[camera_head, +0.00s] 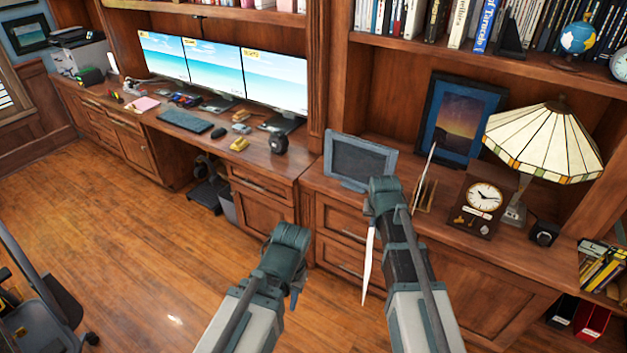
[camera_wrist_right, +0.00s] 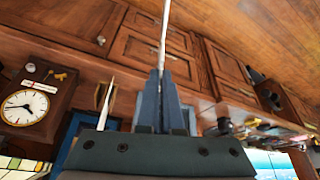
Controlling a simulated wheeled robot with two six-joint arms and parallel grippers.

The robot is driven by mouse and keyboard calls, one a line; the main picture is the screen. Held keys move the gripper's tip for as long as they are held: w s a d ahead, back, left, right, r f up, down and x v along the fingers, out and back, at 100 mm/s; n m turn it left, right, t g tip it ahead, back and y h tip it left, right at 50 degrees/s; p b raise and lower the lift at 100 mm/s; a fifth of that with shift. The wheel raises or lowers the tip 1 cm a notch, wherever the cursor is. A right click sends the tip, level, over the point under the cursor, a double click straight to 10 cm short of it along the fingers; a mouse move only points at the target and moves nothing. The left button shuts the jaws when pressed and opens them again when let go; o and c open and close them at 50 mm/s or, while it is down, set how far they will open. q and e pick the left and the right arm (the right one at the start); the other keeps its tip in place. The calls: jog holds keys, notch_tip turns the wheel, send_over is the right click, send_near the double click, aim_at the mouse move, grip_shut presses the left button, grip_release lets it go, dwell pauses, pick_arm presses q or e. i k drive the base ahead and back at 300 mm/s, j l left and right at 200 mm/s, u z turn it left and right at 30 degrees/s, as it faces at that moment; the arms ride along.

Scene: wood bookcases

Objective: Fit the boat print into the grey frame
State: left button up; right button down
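The grey frame (camera_head: 360,160) stands upright on the cabinet top, its dark grey panel facing me with no picture visible in it. My right gripper (camera_head: 373,214) is in front of the frame and slightly right of it. It is shut on a thin pale sheet (camera_head: 368,268), seen edge-on, hanging in front of the drawers. In the right wrist view the sheet (camera_wrist_right: 164,35) stands between the two fingers (camera_wrist_right: 163,88). Its picture side is hidden, so I cannot tell whether it shows a boat. My left gripper (camera_head: 296,297) is low over the floor, its fingers mostly hidden.
Another thin print (camera_head: 427,165) stands edge-on in a small wooden rack (camera_head: 425,196) right of the grey frame. Farther right are a clock (camera_head: 481,202) and a lamp (camera_head: 545,143). A dark framed sunset picture (camera_head: 458,120) leans behind. Cabinet top left of the frame is clear.

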aim_at(350, 159)
jog(key=i+l+u, duration=0.1)
jog(key=u, duration=0.55)
jog(key=i+l, duration=0.3)
jog(key=l, duration=0.15)
jog(key=i+l, duration=0.25)
jog(key=l, duration=0.15)
